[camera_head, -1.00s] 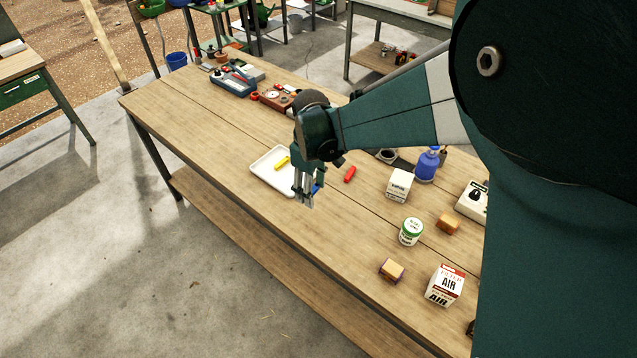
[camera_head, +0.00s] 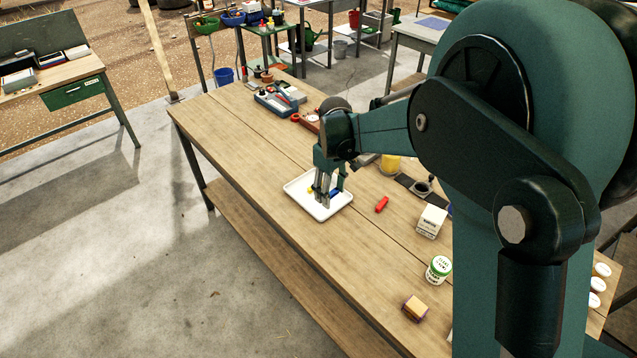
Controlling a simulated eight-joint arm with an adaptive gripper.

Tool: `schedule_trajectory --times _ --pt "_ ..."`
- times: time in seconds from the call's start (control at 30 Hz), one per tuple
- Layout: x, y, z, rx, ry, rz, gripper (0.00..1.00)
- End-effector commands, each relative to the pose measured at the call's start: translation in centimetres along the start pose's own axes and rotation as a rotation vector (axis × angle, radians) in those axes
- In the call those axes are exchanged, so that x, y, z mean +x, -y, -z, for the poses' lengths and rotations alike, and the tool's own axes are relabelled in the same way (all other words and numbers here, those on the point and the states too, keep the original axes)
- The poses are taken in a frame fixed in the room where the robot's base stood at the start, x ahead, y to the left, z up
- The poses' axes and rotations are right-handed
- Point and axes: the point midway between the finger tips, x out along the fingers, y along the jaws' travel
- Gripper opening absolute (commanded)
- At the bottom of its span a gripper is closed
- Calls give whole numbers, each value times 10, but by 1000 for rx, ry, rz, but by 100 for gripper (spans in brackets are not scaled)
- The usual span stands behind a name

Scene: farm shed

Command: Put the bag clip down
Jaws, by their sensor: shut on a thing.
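My gripper (camera_head: 323,200) is shut on a small blue piece, which looks like the bag clip (camera_head: 336,193); the fingers hide part of it. The gripper points down inside the outline of the white tray (camera_head: 299,204). I cannot tell whether the clip touches the tray floor or is held just above it. A yellow piece (camera_head: 310,189) lies in the tray to the left of the fingers, partly covered by them. A similar red piece (camera_head: 382,204) lies on the wooden bench (camera_head: 290,240) to the right of the tray.
A white box (camera_head: 431,221), a green-lidded jar (camera_head: 438,270) and a yellow-purple block (camera_head: 415,308) stand to the right. A blue-grey toolbox (camera_head: 276,101) stands at the back. The bench front left of the tray is clear.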

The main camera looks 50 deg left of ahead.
Motion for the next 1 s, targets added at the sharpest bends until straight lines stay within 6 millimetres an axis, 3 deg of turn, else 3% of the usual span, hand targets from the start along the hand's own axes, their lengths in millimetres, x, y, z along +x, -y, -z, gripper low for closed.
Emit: schedule_trajectory --times 0.2,0.4,1.0 --pt "-2 -16 40 24 0 0 38" --pt "-2 -24 60 40 0 0 38" --pt "3 -27 66 45 0 0 38"
